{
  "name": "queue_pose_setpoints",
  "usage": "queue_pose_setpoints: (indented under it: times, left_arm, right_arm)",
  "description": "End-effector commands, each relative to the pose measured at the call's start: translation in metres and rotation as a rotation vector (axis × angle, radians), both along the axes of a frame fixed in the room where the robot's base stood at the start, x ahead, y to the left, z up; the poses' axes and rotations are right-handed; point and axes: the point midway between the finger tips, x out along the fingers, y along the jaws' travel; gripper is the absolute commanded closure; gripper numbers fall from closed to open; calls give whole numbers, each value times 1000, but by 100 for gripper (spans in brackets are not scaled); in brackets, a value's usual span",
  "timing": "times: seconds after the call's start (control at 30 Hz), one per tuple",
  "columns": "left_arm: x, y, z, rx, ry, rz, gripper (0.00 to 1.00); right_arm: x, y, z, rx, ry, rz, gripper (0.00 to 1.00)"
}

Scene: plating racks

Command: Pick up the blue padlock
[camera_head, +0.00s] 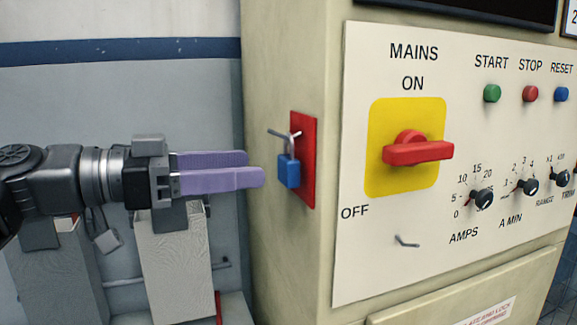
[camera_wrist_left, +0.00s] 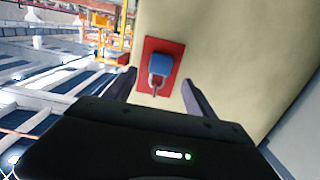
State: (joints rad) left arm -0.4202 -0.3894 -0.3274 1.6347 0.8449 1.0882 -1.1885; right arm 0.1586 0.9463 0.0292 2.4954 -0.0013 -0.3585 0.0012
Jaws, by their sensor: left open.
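The blue padlock (camera_head: 289,171) hangs by its shackle from a hook on a red plate (camera_head: 308,160) on the cabinet's left side face. It also shows in the left wrist view (camera_wrist_left: 160,66), in front of the red plate (camera_wrist_left: 175,49). My left gripper (camera_head: 256,168) reaches in from the left with purple fingers pointing at the padlock. In the head view its fingertips end just short of the padlock. In the left wrist view the fingers (camera_wrist_left: 158,82) stand apart, one to each side of the padlock's line, with nothing between them. My right gripper is not in view.
The beige cabinet (camera_head: 285,65) carries a panel with a red mains switch (camera_head: 418,152) on yellow, buttons and knobs. A small hook (camera_head: 406,241) sticks out low on the panel. Grey boxes (camera_head: 176,262) stand below my left gripper.

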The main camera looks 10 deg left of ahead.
Motion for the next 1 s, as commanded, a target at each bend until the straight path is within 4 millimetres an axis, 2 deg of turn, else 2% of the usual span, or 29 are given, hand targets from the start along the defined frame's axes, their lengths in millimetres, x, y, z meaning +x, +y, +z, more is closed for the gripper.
queue_pose_setpoints:
  times: [0.2,0.4,0.57,1.0]
  left_arm:
    - [3,-4,1,1,1,-1,36]
    - [17,-28,3,1,3,-2,36]
    - [26,-43,0,0,1,-1,36]
    - [27,-44,-1,0,0,0,36]
  right_arm:
    - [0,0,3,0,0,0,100]
    - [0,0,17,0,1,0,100]
    - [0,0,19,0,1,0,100]
    - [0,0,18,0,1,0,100]
